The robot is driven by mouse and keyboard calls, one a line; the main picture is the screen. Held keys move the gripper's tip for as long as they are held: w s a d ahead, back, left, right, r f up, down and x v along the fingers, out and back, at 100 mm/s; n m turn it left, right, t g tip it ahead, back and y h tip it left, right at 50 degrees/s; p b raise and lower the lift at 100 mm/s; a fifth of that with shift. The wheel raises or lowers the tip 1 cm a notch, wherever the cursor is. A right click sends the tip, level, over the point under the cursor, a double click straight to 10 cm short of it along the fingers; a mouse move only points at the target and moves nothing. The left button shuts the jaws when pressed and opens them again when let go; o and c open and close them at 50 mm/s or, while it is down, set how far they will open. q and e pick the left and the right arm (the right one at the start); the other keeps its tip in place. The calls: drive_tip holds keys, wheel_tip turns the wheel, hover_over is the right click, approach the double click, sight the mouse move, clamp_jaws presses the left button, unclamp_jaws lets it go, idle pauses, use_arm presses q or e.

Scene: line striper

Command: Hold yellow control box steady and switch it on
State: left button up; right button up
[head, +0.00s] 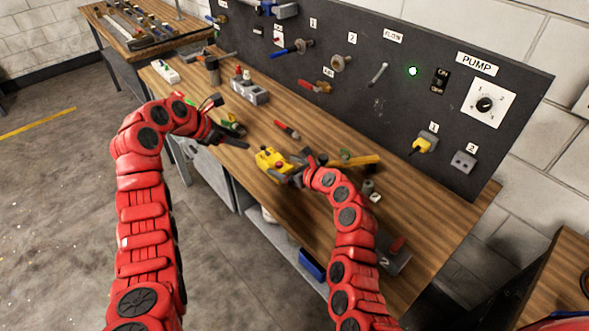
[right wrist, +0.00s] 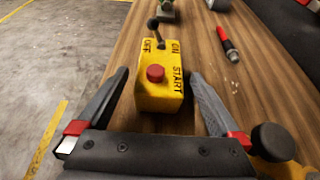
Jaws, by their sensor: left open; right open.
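The yellow control box (head: 268,160) lies on the wooden bench near its front edge. In the right wrist view the box (right wrist: 160,92) has a red button (right wrist: 155,73), the labels OFF, ON and START, and a black-knobbed lever (right wrist: 154,24) at its far end. The lever leans left, to the OFF side. My right gripper (right wrist: 158,75) is open, with one finger on each side of the box and gaps visible beside it. My left gripper (head: 229,123) is open and empty, left of the box near the bench's front edge.
A red-handled tool (head: 287,129) lies behind the box. A yellow-handled tool (head: 355,161) lies to its right. A grey block with knobs (head: 249,92) stands farther left. The dark pump panel (head: 380,105) rises along the back. The bench (head: 425,225) has clear wood at right.

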sight(274, 160)
drive_tip(key=x, duration=0.4)
drive_tip(key=shift+a+r, duration=0.1)
drive_tip(key=shift+a, duration=0.05)
drive_tip(key=shift+x, duration=0.95)
drive_tip(key=shift+c, duration=0.2)
